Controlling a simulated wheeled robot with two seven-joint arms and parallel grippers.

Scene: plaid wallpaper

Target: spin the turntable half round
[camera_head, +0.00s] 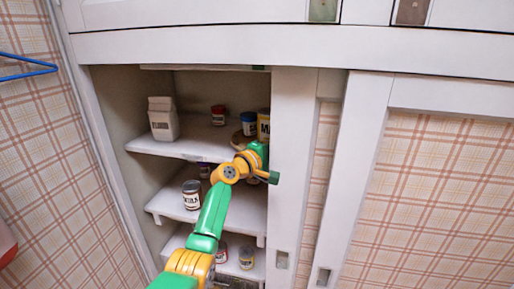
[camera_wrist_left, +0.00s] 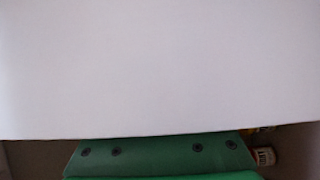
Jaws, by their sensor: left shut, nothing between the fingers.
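The turntable (camera_head: 238,140) looks like a brownish round plate on the upper shelf, at its right end. A blue-lidded jar (camera_head: 248,124) and a yellow can (camera_head: 263,125) stand on or by it. My left arm reaches up into the open cupboard, and its green gripper (camera_head: 258,152) is just in front of the turntable, near the shelf's right end. The gripper is shut and empty. My own wrist hides part of the turntable, and I cannot tell whether they touch. The left wrist view shows the green gripper body (camera_wrist_left: 160,158) below a broad white surface. My right gripper is out of view.
A labelled can (camera_head: 192,195) is on the middle shelf, with more jars below. A white door frame (camera_head: 291,170) borders the opening on the right.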

